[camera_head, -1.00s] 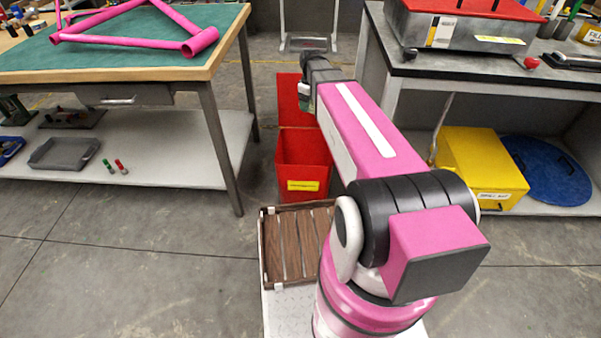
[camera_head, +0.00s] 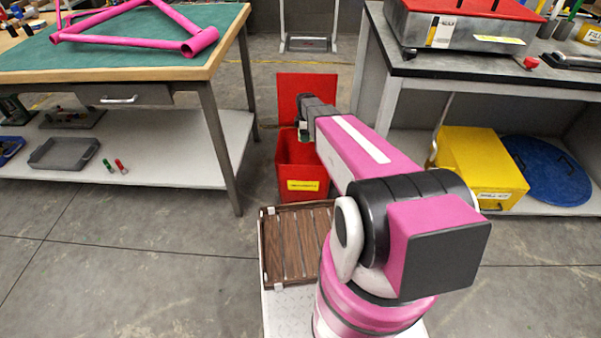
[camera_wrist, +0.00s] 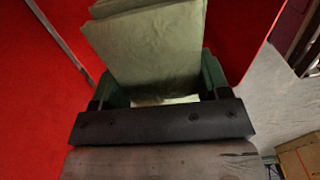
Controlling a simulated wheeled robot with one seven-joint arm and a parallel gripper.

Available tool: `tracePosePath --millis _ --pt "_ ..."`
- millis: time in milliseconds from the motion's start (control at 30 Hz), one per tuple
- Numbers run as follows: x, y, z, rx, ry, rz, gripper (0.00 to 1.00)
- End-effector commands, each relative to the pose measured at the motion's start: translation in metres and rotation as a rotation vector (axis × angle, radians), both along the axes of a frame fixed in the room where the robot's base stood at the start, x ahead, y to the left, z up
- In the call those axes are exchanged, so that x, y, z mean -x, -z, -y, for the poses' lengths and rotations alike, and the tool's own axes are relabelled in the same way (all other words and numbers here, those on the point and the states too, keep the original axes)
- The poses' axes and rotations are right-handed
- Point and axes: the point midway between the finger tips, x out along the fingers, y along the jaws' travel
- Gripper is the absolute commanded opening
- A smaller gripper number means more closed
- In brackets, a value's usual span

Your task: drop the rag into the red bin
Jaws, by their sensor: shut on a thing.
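The red bin (camera_head: 301,178) stands on the floor between the two benches, with its lid (camera_head: 291,94) raised behind it and a yellow label on its front. My gripper (camera_head: 304,131) is at the bin's open top, partly hidden by my arm. In the wrist view my gripper (camera_wrist: 163,95) is shut on the rag (camera_wrist: 150,45), a folded pale green cloth. Red bin surfaces surround the rag in that view. How deep the rag hangs in the bin cannot be told.
A green-topped bench (camera_head: 120,60) with a pink frame (camera_head: 135,32) is at left. A grey bench (camera_head: 450,70) at right has a yellow box (camera_head: 475,165) and a blue lid (camera_head: 548,170) below. A wooden slatted tray (camera_head: 297,245) sits in front of the bin.

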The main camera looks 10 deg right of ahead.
Motion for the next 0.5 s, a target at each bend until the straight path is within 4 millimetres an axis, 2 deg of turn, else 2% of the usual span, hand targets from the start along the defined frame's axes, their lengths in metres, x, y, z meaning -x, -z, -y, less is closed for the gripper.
tracePosePath --millis 500 --pt "0.000 0.049 0.000 0.000 0.002 -0.002 0.40"
